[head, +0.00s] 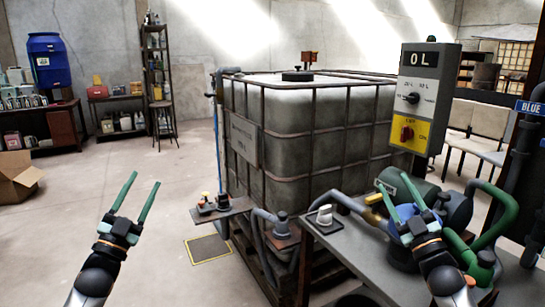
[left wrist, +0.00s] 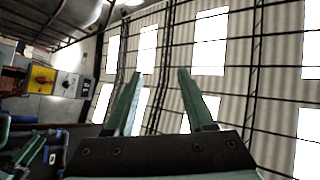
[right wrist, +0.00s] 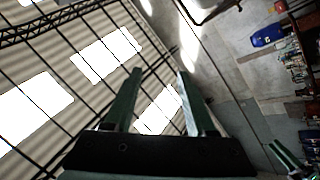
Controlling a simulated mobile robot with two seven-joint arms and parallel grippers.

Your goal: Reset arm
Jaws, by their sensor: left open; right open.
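My left gripper (head: 136,197) is raised at the lower left of the head view, over bare floor. Its two green fingers are apart with nothing between them; they also show in the left wrist view (left wrist: 157,95) against the roof windows. My right gripper (head: 400,190) is raised at the lower right, in front of the grey bench and the pump. Its green fingers are spread and empty, and they show in the right wrist view (right wrist: 160,90) pointing up at the roof.
A caged tank (head: 275,150) stands in the middle. A control box (head: 425,98) reading "0 L" is above a grey bench (head: 345,255) with a pump (head: 445,200) and green pipe. A small side shelf (head: 225,208) holds valves. A cardboard box (head: 15,178) lies left.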

